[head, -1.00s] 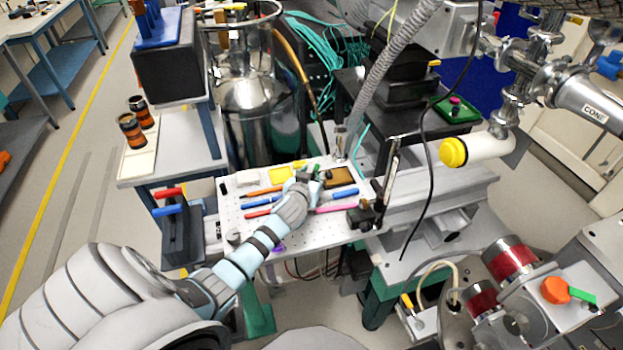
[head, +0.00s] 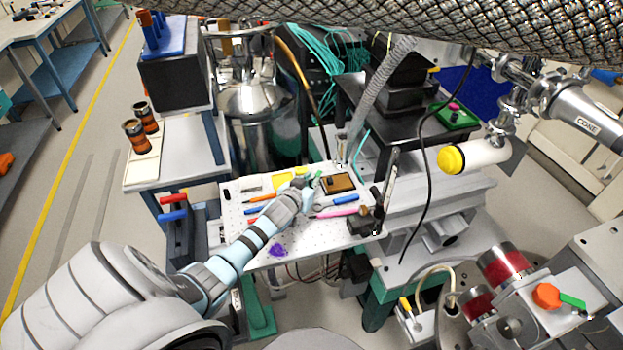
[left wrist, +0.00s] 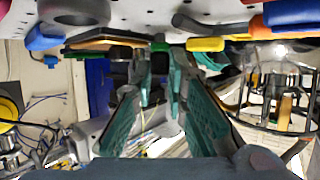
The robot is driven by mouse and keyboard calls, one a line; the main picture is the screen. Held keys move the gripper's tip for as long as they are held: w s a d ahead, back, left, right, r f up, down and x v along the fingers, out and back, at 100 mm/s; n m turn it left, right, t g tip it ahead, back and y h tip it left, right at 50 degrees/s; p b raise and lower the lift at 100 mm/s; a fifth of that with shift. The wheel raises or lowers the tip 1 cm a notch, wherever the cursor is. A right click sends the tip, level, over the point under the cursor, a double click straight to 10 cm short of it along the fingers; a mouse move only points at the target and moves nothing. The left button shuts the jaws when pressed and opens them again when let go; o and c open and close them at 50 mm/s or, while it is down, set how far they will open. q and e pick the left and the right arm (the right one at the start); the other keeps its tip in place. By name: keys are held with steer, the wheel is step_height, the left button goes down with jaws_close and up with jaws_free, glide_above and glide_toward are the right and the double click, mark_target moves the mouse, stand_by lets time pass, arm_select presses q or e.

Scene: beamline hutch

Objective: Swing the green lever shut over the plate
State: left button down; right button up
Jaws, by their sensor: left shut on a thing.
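My left gripper (head: 308,188) reaches in over the white perforated board (head: 270,228) and is shut on a small green lever (head: 316,181), which my fingers partly hide. In the left wrist view the teal fingers (left wrist: 160,92) close in on a dark green piece (left wrist: 160,64) below the board's edge. The brown plate (head: 338,183), with a small dark part on it, lies just right of the gripper. Its surface looks uncovered in the head view. My right gripper is not in view.
Blue, orange and pink tools (head: 345,201) lie around the gripper on the board. A dark upright post (head: 388,180) stands at the board's right. A black cable (head: 425,180) hangs beyond. An orange knob (head: 546,296) with another green handle is at lower right. Dark mesh (head: 450,30) crosses the top.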

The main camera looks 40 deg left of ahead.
arm_select(q)
steer(key=c, duration=1.6)
jaws_free()
steer(key=v, duration=1.2)
steer(key=shift+s+a, duration=0.1)
steer(key=shift+f, duration=0.1)
